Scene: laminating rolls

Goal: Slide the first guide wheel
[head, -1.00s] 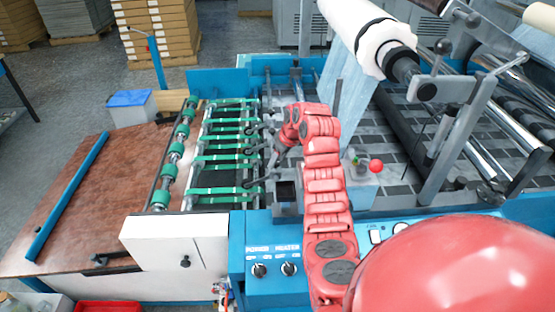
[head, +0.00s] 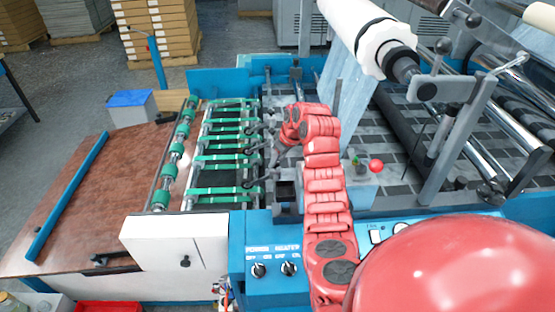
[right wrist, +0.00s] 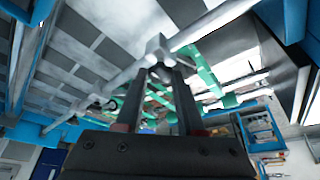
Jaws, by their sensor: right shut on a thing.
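My right gripper (head: 266,172) reaches down from the red arm over the guide-wheel row, at the right ends of the green belts. In the right wrist view its two dark fingers (right wrist: 160,76) are closed together on a small guide-wheel mount (right wrist: 158,47), a grey block on a metal rod. In the head view the guide wheels sit on dark arms, such as the far one (head: 252,128) and the near one (head: 250,184). The exact grip is small and partly hidden by the gripper. My left gripper is not in view.
Green belts (head: 228,159) run left of the wheels. A blue panel with switches (head: 272,252) is in front. A large white roll (head: 352,28) hangs at the back right.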

